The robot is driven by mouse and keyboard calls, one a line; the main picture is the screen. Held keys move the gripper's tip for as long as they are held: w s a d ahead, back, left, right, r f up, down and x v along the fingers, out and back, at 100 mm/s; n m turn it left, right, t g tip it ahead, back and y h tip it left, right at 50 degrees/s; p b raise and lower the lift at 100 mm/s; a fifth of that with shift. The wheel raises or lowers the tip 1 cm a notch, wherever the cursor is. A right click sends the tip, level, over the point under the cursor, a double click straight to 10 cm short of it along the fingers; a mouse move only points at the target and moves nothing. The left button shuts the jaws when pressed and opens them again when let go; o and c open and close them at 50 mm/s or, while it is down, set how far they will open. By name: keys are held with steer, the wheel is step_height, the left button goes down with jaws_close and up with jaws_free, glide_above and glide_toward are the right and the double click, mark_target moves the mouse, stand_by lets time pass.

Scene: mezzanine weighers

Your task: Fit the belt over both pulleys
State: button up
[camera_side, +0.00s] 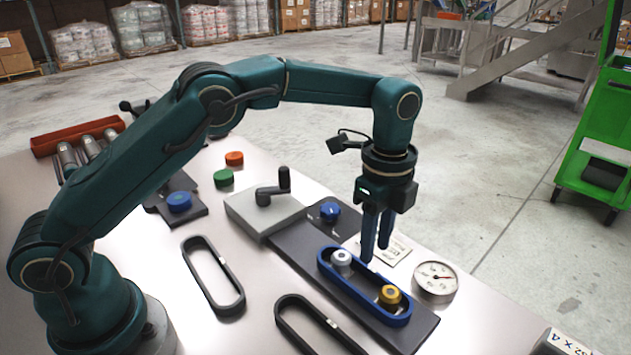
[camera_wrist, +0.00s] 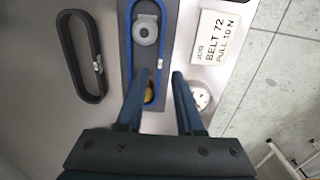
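A blue belt (camera_side: 410,315) lies as a long loop around both pulleys on a dark plate (camera_side: 290,247); it also shows in the wrist view (camera_wrist: 129,45). The silver pulley (camera_side: 341,259) is inside its far end and the gold pulley (camera_side: 389,295) inside its near end. I cannot tell whether the belt sits in their grooves. My gripper (camera_side: 375,254) points down beside the belt's right run, between the pulleys. In the wrist view its fingers (camera_wrist: 160,74) are apart with nothing held between them, and the left finger partly hides the gold pulley (camera_wrist: 150,94).
Two black belts (camera_side: 213,275) (camera_side: 318,325) lie left of the plate. A round dial (camera_side: 435,279) and a card reading "BELT 72 PULL 10 N" (camera_wrist: 212,37) lie to the right. A blue knob (camera_side: 330,210) and a crank block (camera_side: 262,210) stand behind.

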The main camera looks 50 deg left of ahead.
step_height(320, 180, up, 7)
steer(key=shift+r, duration=0.15)
stand_by(0.4)
steer(key=shift+r, duration=0.1)
step_height(320, 180, up, 6)
steer(key=n+t, duration=0.2)
steer(key=n, duration=0.3)
glide_above(370, 268)
steer(key=s+a, duration=0.2)
steer(key=a, duration=0.1)
steer(key=s+a+r+n, duration=0.2)
steer(key=s+a+n, duration=0.1)
steer(key=s+n, duration=0.1)
steer(key=s+a+f+n+t, duration=0.1)
steer(key=s+a+f+n, duration=0.1)
steer(key=s, duration=0.4)
steer(key=s+a+f+n+t, duration=0.2)
steer(key=s+f+n, duration=0.2)
steer(key=s+n, duration=0.3)
steer(key=shift+s+a+f+t, duration=0.15)
steer(key=shift+s+f+t, duration=0.15)
steer(key=shift+f, duration=0.1)
